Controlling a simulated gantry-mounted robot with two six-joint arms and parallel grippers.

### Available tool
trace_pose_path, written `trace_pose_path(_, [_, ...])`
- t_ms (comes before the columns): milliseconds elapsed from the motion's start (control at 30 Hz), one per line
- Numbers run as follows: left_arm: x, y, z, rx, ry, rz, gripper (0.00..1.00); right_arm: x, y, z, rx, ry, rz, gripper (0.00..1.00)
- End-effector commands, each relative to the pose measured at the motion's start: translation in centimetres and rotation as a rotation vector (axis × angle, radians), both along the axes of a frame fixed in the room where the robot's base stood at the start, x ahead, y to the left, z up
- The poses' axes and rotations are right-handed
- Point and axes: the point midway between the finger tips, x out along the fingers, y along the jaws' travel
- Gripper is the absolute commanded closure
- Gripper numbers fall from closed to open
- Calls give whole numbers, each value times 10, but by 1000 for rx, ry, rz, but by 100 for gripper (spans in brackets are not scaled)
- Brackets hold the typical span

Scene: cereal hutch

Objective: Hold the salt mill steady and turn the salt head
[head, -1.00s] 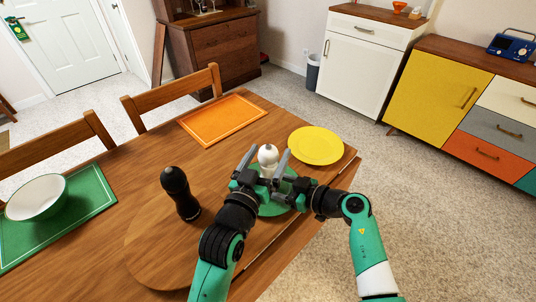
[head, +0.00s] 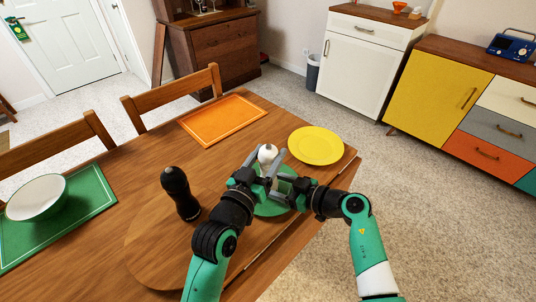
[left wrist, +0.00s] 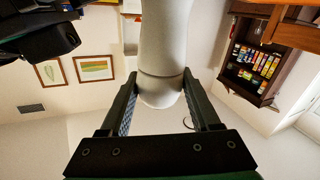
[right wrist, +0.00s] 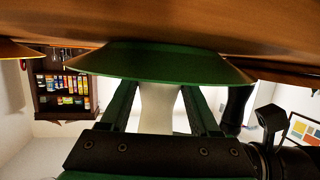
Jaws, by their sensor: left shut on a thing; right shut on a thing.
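The white salt mill (head: 267,153) stands upright on a green plate (head: 270,208). My left gripper (head: 265,159) is shut on the mill's upper part. In the left wrist view, its two fingers flank the rounded salt head (left wrist: 161,92), with a seam showing just beyond it. My right gripper (right wrist: 160,100) is shut on the mill's pale lower body (right wrist: 157,108), close to the green plate. In the head view, the grippers hide most of the body.
A black mill (head: 180,193) stands on a round wooden board (head: 150,235) to the left. A yellow plate (head: 316,145) lies to the right and an orange tray (head: 222,119) behind. A white bowl (head: 37,197) sits on a green mat (head: 92,217) at far left.

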Motion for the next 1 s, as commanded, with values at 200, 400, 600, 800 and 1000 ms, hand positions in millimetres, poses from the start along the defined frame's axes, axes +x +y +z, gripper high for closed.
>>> trace_pose_path(200, [1, 3, -4, 1, 10, -137, 92, 0, 0, -1, -1, 0, 1, 68])
trace_pose_path(400, [1, 2, -5, 1, 12, -283, 92, 0, 0, -1, -1, 0, 1, 68])
trace_pose_path(600, [0, 2, -4, -1, 4, -355, 92, 0, 0, -1, -1, 1, 1, 68])
trace_pose_path(800, [-1, 1, -4, 0, 2, -358, 92, 0, 0, -1, 0, 0, 0, 69])
trace_pose_path(1000, [-1, 1, -3, 0, 1, -357, 15, 0, 0, -1, 0, 0, 0, 69])
